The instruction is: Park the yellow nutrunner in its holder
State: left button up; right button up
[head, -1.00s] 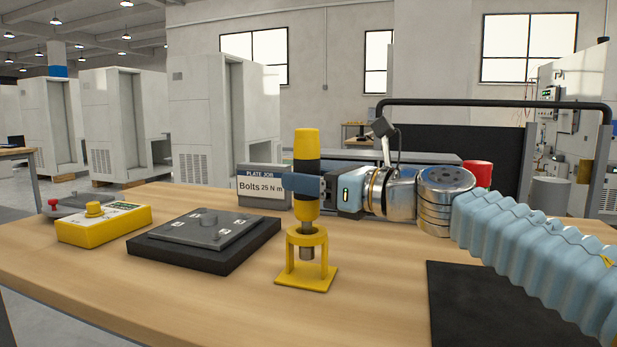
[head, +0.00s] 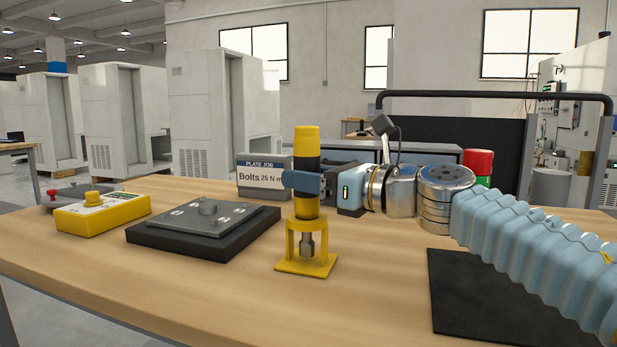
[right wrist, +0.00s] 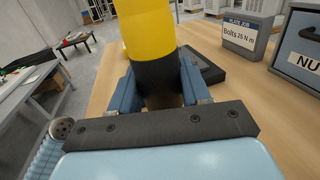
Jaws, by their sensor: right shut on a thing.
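The yellow and black nutrunner (head: 306,145) stands upright in the head view, and its body fills much of the top of the right wrist view (right wrist: 150,38). My right gripper (head: 303,183) is shut around its black middle, with a blue finger on either side in the right wrist view (right wrist: 158,88). The yellow holder (head: 306,265) stands on the table below. The nutrunner's grey socket shows between the holder's posts, above its base plate. The body's lower end is at the holder's top ring; I cannot tell whether it rests there. My left gripper is not in view.
A dark plate fixture (head: 208,217) and a yellow control box (head: 103,213) lie left of the holder. A "Plate job" sign box (head: 263,177) stands behind. A black mat (head: 480,290) lies at the right under my arm. A red and green object (head: 480,165) stands behind my wrist.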

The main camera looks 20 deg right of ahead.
jog(key=shift+f, duration=0.25)
jog(key=o, duration=1.2)
jog(key=shift+o, duration=0.2)
jog(key=shift+f, duration=0.15)
jog(key=b+v, duration=0.2)
jog(key=v, duration=1.2)
